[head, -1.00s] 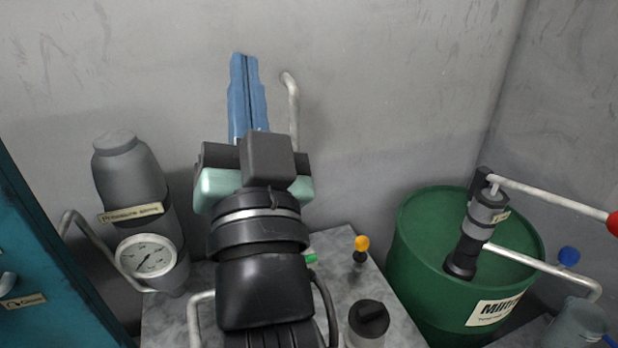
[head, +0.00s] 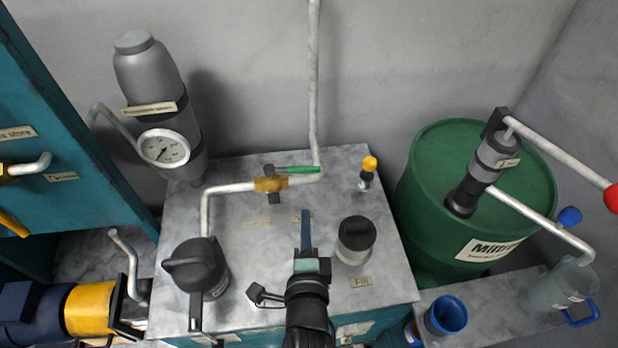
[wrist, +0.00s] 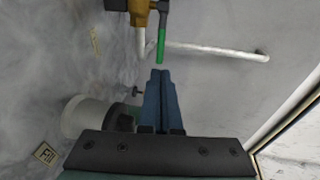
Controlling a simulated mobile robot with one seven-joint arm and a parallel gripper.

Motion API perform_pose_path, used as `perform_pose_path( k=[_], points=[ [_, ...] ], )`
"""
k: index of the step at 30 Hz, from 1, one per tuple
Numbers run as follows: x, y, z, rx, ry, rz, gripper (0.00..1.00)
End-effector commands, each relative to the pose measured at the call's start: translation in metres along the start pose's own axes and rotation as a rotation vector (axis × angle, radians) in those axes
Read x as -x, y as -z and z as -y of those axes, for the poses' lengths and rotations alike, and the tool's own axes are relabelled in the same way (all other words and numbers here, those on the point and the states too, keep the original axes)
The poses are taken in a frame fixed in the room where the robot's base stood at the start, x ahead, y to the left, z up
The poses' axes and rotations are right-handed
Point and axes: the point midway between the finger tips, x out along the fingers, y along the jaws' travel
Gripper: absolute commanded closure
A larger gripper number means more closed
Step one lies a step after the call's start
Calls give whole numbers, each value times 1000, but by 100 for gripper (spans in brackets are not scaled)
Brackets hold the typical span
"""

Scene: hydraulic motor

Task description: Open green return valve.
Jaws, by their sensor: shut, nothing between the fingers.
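The green return valve has a brass body (head: 271,184) on a pale pipe over the grey tank top. Its green lever (head: 297,169) points right, roughly along the pipe, in the head view. In the wrist view the green lever (wrist: 161,46) hangs from the brass body (wrist: 139,8), just beyond my fingertips. My gripper (head: 306,213) has blue fingers, shut and empty, below the valve in the head view. In the wrist view my gripper (wrist: 160,72) points toward the lever's free end and appears apart from it.
On the tank top (head: 240,230) stand a black-capped filler (head: 355,240), a dark grey cap unit (head: 195,268) and a yellow-topped fitting (head: 367,172). A green drum (head: 420,190) with a hand pump is right. A pressure gauge (head: 164,148) is left.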

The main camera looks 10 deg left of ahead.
Motion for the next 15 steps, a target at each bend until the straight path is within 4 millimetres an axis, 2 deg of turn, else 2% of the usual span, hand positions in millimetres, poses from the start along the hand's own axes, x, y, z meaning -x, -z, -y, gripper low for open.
perform_pose_path(
  k=[15],
  points=[
    [-91,0,1,2,3,1,100]
  ],
)
